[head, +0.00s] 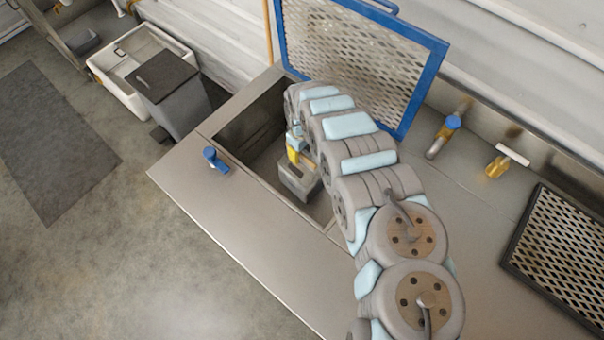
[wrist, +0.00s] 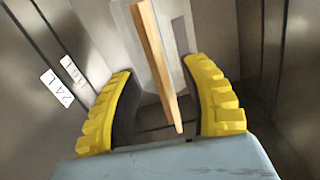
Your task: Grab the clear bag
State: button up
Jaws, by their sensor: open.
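My gripper (wrist: 158,70) shows in the wrist view with its two yellow ribbed fingers spread apart. A wooden stick (wrist: 150,45) runs between them, with a pale, partly see-through sheet or panel (wrist: 122,30) behind it. I cannot tell for sure whether this pale thing is the clear bag. No other clear bag is plain to see. In the head view my gripper (head: 294,152) is down inside the open hopper (head: 240,135), just above a grey box-like object (head: 298,182). My arm hides part of the hopper.
Steel walls surround my gripper, with white labels (wrist: 57,88) on the left. A blue-framed mesh lid (head: 415,90) stands raised behind the hopper. A blue-handled fitting (head: 213,158) is on the counter's left, valves (head: 443,135) at the back, and a mesh panel (head: 560,245) at right.

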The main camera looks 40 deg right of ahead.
aim_at(302, 171)
jog(key=shift+a+f+b, duration=0.1)
jog(key=shift+f+b, duration=0.2)
jog(key=shift+f, duration=1.15)
